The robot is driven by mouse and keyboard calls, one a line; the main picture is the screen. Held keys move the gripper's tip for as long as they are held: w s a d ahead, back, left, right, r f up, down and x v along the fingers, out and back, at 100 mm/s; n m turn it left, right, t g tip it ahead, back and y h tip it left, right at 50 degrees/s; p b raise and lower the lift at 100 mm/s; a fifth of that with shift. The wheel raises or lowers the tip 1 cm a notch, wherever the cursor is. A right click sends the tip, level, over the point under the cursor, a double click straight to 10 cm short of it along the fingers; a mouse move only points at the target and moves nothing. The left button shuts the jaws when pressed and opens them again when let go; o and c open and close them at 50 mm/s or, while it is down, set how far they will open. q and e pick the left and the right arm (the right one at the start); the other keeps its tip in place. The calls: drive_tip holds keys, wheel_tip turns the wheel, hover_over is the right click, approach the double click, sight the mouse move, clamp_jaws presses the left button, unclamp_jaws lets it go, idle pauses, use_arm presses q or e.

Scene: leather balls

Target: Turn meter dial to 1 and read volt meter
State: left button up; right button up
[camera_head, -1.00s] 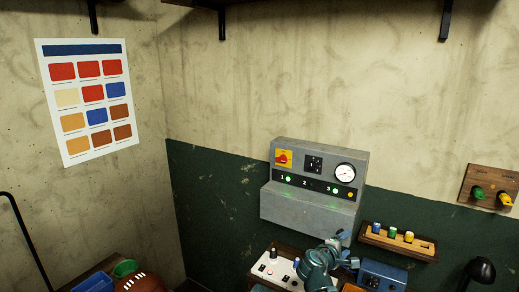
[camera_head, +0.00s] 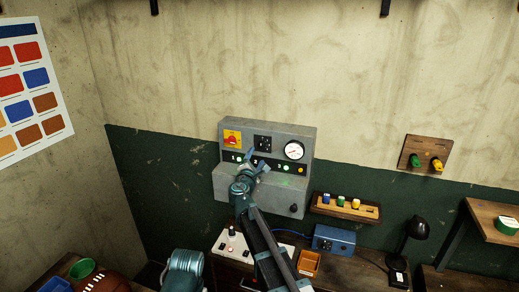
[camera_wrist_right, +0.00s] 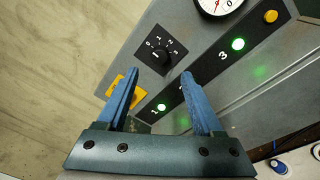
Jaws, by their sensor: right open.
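The grey panel (camera_head: 306,178) is on the back wall. Its black dial (camera_head: 263,143) also shows in the right wrist view (camera_wrist_right: 160,54), with markings 0 to 3 around a dark knob; I cannot tell which number it points to. The round white meter (camera_head: 294,150) sits right of the dial and is cut off in the right wrist view (camera_wrist_right: 216,3); its reading is too small to make out. My right gripper (camera_head: 259,158) is open and empty in front of the panel. In the wrist view its blue fingertips (camera_wrist_right: 161,73) are apart, with the dial just beyond the gap.
A yellow plate with a red switch (camera_head: 232,139) is left of the dial. Below are green lights numbered 1 to 3 and an orange button (camera_wrist_right: 271,16). A rack of coloured plugs (camera_head: 345,206), a blue box (camera_head: 333,240) and a lamp (camera_head: 416,230) stand to the right.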

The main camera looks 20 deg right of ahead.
sight(261, 146)
drive_tip(key=x, duration=0.8)
drive_tip(key=shift+c, duration=0.3)
clamp_jaws()
